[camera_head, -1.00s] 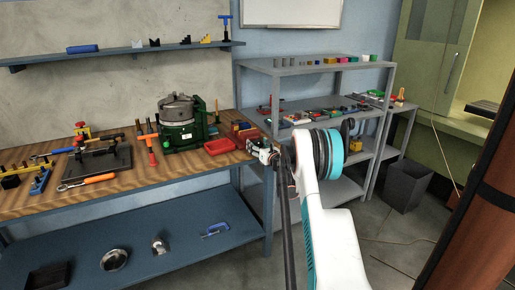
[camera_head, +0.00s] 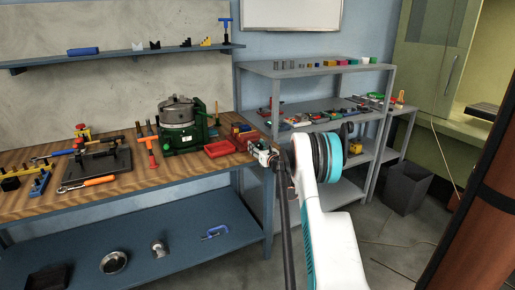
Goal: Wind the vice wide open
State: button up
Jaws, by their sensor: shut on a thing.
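My gripper (camera_head: 263,154) is small in the view, at the right front corner of the wooden bench top (camera_head: 190,178). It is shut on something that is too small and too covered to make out. My white arm with teal and black rings rises in front and to the right of it. I cannot clearly pick out a vice or its handle. A green machine with a round grey top (camera_head: 178,125) stands on the bench to the left of my gripper, apart from it.
A red tray (camera_head: 220,149) lies between the green machine and my gripper. Clamps, a black plate (camera_head: 95,163) and an orange-handled tool (camera_head: 98,181) are on the left. A grey rack (camera_head: 285,68) stands to the right, with a dark bin (camera_head: 407,190) on the floor beyond.

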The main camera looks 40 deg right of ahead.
jog(key=shift+a+n, duration=0.1)
jog(key=shift+n, duration=2.6)
jog(key=o, duration=1.1)
jog(key=s, duration=0.4)
jog(key=s+a, duration=0.1)
jog(key=s, duration=0.2)
jog(key=s+a, duration=0.1)
jog(key=s, duration=0.3)
jog(key=shift+s+a, duration=0.15)
jog(key=shift+s, duration=0.2)
